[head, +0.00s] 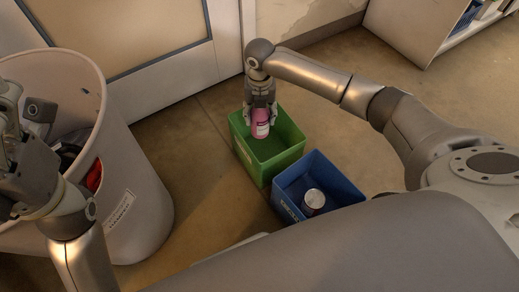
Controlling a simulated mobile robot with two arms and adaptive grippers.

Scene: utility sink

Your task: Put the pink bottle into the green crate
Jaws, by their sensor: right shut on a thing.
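The pink bottle (260,125) has a pale label and hangs upright from my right gripper (260,108). The fingers are shut around its upper part. The bottle is over the green crate (287,164), within its opening as seen from above. I cannot tell whether its lower end touches the crate's floor. The rest of the green crate looks empty. My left gripper (18,150) is at the left edge, over the rim of a large pale bin, and is partly cut off, so its fingers do not show clearly.
A blue crate (345,191) with a can (313,200) in it stands beside the green crate. The large pale bin (135,213) at left holds several dark and red items. A door (190,72) is behind and a white shelf (405,30) stands at top right. Floor is clear right of the crates.

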